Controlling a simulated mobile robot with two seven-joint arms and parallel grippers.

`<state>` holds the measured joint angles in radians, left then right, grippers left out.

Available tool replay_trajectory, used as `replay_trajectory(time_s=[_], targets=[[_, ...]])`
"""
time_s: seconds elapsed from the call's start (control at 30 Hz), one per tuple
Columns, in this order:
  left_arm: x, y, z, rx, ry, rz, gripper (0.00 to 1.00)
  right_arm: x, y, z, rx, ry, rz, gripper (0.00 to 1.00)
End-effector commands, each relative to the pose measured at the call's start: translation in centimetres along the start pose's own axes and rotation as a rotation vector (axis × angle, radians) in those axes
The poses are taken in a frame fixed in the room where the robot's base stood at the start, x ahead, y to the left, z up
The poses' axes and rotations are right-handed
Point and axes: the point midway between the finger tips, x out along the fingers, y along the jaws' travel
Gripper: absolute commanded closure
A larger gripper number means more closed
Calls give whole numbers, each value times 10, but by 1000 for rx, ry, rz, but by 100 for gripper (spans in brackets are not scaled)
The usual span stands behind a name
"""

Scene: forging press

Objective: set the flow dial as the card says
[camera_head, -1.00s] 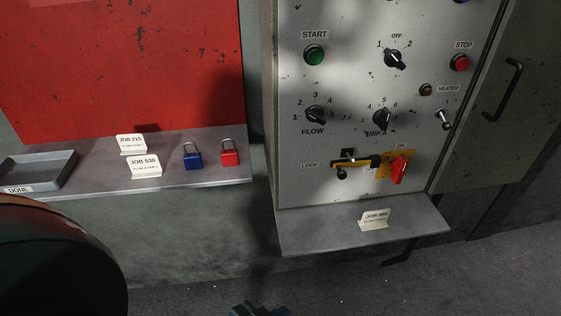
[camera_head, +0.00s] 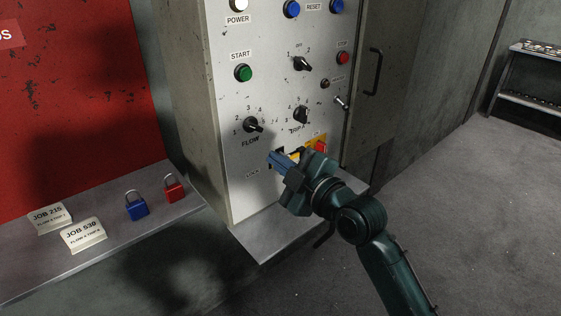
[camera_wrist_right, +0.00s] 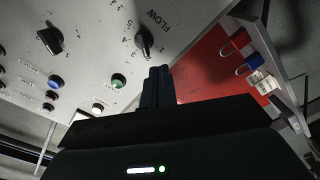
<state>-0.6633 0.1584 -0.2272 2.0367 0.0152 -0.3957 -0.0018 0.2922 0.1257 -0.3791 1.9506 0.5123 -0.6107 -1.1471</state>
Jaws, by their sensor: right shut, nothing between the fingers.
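The flow dial (camera_head: 251,124) is a black pointer knob on the grey panel, with numbers around its left and top and FLOW below. It also shows in the right wrist view (camera_wrist_right: 144,42), ahead of the fingers. My right gripper (camera_head: 272,158) is shut and empty, below and slightly right of the dial in the head view, apart from it. Its blue fingers (camera_wrist_right: 158,86) lie together. Cards JOB 215 (camera_head: 50,217) and JOB 530 (camera_head: 83,235) stand on the left shelf; their small print is hard to read. My left gripper is out of view.
A trip dial (camera_head: 301,114) and a three-position knob (camera_head: 302,64) sit right of the flow dial. A green start button (camera_head: 243,73) is above it. My right arm covers part of the yellow lock area and the press shelf (camera_head: 262,238). Blue (camera_head: 137,207) and red (camera_head: 174,190) padlocks stand left.

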Motion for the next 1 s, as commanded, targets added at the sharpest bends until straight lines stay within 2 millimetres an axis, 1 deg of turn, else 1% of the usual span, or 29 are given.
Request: replay_trajectory(time_s=[0.17,0.33,0.47,0.6,0.8,1.0], targets=[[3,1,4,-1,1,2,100,15,1,-1,-8,5,2,100],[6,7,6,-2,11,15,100,40,0,-1,-6,5,2,100],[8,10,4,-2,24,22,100,58,0,-1,-6,6,0,100],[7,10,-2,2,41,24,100,74,1,-1,-10,3,0,100],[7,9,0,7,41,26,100,87,1,-1,-8,3,0,100],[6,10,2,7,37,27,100,90,2,-2,-7,3,1,100]])
